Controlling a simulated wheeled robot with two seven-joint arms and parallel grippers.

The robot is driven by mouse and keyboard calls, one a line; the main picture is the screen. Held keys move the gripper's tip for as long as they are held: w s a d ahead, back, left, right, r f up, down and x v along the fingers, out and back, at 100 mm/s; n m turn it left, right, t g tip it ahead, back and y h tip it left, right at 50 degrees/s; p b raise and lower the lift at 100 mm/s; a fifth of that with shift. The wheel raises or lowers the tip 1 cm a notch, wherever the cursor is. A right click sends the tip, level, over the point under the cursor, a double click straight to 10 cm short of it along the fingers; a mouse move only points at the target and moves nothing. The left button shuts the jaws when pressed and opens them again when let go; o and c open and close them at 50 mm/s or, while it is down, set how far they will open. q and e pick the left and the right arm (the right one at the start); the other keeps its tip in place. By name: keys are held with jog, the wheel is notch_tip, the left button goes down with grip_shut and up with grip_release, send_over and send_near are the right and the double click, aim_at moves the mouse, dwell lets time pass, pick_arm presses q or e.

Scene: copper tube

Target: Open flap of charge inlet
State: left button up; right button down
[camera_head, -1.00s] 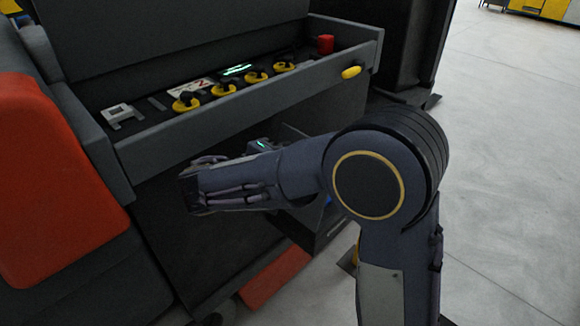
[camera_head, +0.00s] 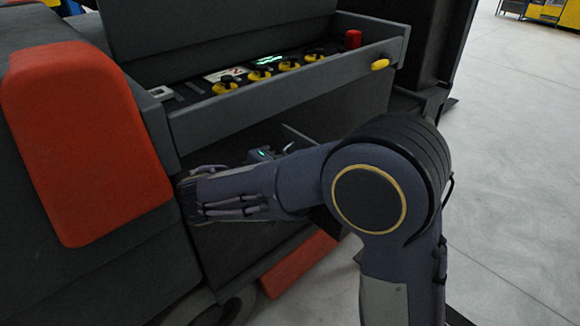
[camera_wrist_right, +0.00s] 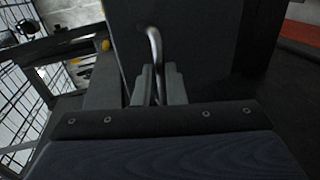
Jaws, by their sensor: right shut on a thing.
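In the right wrist view, a bent metal handle (camera_wrist_right: 154,48) rises from a dark flat panel (camera_wrist_right: 193,35), which may be the flap. My right gripper (camera_wrist_right: 157,80) is shut on the lower end of this handle, with its two grey fingers on either side. In the head view, my right arm reaches left in front of the machine's dark side, below the open drawer. The fingers, the handle and the inlet are hidden or too dark to make out there. My left gripper is not in view.
The open drawer (camera_head: 290,92) with several yellow-and-black knobs and a red knob (camera_head: 353,39) juts out above my arm. An orange-red cover (camera_head: 85,140) is at left. A lower orange panel (camera_head: 300,264) is under my arm. Grey floor (camera_head: 515,180) is clear at right.

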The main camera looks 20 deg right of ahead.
jog(key=shift+s+d+f, duration=0.1)
jog(key=shift+d+f, duration=0.1)
jog(key=shift+f, duration=0.3)
jog(key=shift+d+f, duration=0.15)
jog(key=shift+f, duration=0.35)
jog(key=c, duration=1.8)
grip_release()
jog(key=o, duration=0.3)
jog(key=shift+w+d+f+g, duration=0.15)
jog(key=shift+w+d+g, duration=0.15)
jog(key=shift+w+d, duration=0.05)
jog(key=shift+a+r, duration=0.15)
jog(key=shift+r, duration=0.05)
jog(key=p+v, duration=0.1)
jog(key=v, duration=0.7)
jog(key=shift+c, duration=0.2)
